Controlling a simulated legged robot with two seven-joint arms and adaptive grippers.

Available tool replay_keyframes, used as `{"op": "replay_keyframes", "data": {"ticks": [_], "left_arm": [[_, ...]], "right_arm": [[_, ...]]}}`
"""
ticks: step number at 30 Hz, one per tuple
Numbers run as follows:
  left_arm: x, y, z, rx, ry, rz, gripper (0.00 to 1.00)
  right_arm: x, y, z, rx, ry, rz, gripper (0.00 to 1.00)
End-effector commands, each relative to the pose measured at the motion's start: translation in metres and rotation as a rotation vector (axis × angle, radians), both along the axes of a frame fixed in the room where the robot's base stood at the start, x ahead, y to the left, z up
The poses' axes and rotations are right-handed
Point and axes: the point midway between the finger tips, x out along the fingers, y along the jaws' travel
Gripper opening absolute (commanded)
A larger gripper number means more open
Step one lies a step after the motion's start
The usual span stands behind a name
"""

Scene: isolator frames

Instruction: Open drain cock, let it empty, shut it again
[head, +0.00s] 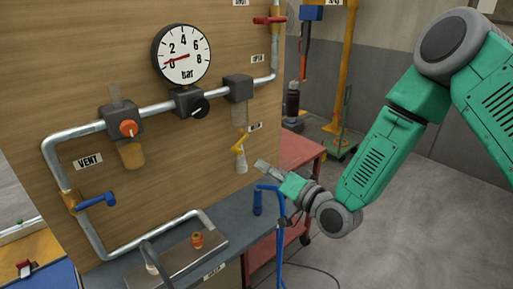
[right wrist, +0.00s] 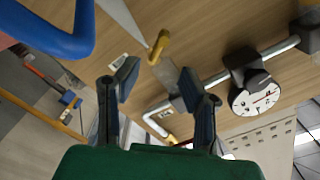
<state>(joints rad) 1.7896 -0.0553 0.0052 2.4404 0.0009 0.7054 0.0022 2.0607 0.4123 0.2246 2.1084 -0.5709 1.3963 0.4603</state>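The drain cock (head: 239,145) has a yellow lever and hangs below a filter bowl (head: 239,114) on the wooden panel. In the head view its lever is slanted, with a pale outlet piece beneath. The yellow lever also shows in the right wrist view (right wrist: 158,46), beyond the fingertips. My right gripper (head: 262,166) is just right of and below the cock, apart from it. In the right wrist view its two fingers (right wrist: 160,80) are spread with nothing held between them. I cannot tell whether liquid is in the bowl. My left gripper is not in view.
The pressure gauge (head: 182,54) needle sits near 0. A blue hose (head: 280,225) with a blue nozzle stands below my right gripper. An orange-knobbed unit (head: 125,125), blue vent lever (head: 97,200) and red lever (head: 269,20) are on the pipe. A red cart (head: 302,150) stands behind.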

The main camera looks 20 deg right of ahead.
Motion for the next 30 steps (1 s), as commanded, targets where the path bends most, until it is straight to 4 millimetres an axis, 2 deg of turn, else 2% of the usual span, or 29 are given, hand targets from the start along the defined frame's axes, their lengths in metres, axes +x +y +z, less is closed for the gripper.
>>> {"op": "replay_keyframes", "data": {"ticks": [5, 12, 18, 24, 30], "left_arm": [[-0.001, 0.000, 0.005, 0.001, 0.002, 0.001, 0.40], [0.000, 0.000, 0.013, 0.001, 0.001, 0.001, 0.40], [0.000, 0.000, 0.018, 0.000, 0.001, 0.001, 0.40], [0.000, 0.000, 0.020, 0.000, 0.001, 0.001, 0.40], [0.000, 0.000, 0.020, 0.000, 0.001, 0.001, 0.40]], "right_arm": [[0.025, 0.010, 0.002, 0.000, -0.002, 0.001, 0.36], [0.074, 0.024, 0.001, 0.002, -0.003, -0.001, 0.36], [0.106, 0.036, 0.001, 0.003, -0.002, -0.002, 0.36], [0.122, 0.041, 0.000, 0.003, 0.000, -0.001, 0.36], [0.124, 0.042, 0.000, 0.004, 0.000, -0.001, 0.36]]}}
